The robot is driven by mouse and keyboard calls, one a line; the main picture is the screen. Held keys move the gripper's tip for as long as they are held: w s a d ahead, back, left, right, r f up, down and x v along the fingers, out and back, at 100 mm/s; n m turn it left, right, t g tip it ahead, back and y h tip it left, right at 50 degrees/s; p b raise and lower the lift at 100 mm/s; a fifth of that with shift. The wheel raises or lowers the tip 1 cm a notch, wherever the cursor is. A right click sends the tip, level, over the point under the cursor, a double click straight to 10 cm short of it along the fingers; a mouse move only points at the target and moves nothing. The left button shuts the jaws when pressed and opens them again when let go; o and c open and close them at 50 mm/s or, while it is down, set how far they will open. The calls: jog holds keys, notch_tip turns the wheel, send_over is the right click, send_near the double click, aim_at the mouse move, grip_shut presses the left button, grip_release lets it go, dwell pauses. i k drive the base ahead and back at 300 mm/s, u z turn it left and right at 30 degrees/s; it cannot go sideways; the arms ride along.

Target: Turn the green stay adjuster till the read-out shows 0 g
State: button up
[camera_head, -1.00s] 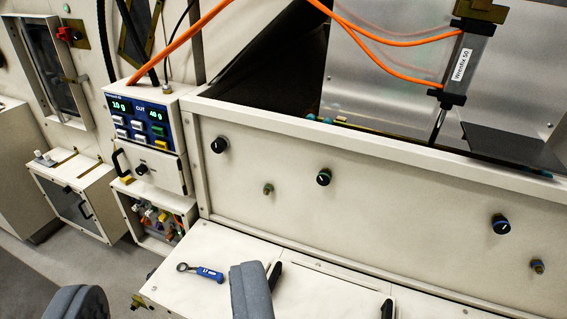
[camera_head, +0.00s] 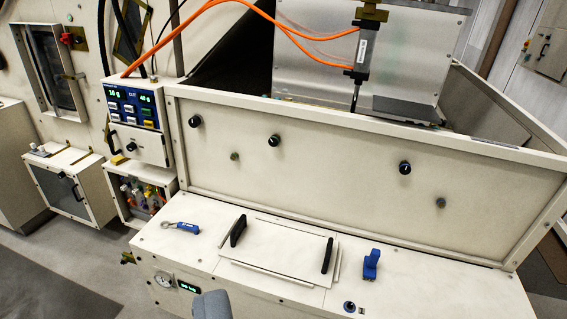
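The read-out on the blue-faced control box (camera_head: 132,104) at the left seems to show 10 g, beside CUT and 40 g. The hopper's pale front panel carries three black knobs: left (camera_head: 195,121), middle (camera_head: 274,140) and right (camera_head: 405,168). A small greenish stud (camera_head: 235,156) sits between the left and middle knobs, and a duller stud (camera_head: 440,203) is below the right knob. I cannot tell for sure which part is the green stay adjuster. Only a grey finger of my gripper (camera_head: 212,306) shows at the bottom edge, well away from the panel; its opening is out of view.
Below the panel is a ledge (camera_head: 430,285) with a blue-handled wrench (camera_head: 181,228), a lid with two black handles (camera_head: 275,250) and a blue block (camera_head: 371,264). Orange hoses (camera_head: 245,8) run above the hopper. Floor is free at lower left.

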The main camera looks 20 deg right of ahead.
aim_at(274, 141)
jog(key=u, duration=0.85)
jog(key=i, duration=1.25)
jog(key=z, duration=0.35)
jog(key=i, duration=0.7)
jog(key=z, duration=0.6)
